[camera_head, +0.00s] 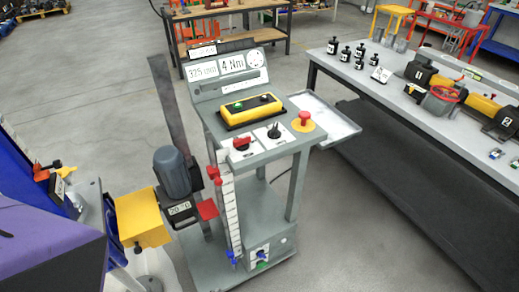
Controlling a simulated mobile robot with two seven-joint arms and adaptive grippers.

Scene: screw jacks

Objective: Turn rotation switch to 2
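A grey control stand (242,85) is in the middle of the head view. Its sloped front panel carries a red rotary switch (242,142) and a black rotary switch (274,131), each on a white label plate. I cannot read the markings or tell the exact position of either switch. A red mushroom button (304,118) on a yellow disc is to the right of them. A yellow and black button box (250,109) with a green button lies above them. Neither of my grippers is in view.
A grey tray (322,115) juts from the stand's right side. A long workbench (400,105) with black weights and a yellow-black machine stands at the right. A grey motor (172,172) and yellow block (142,217) are at the left.

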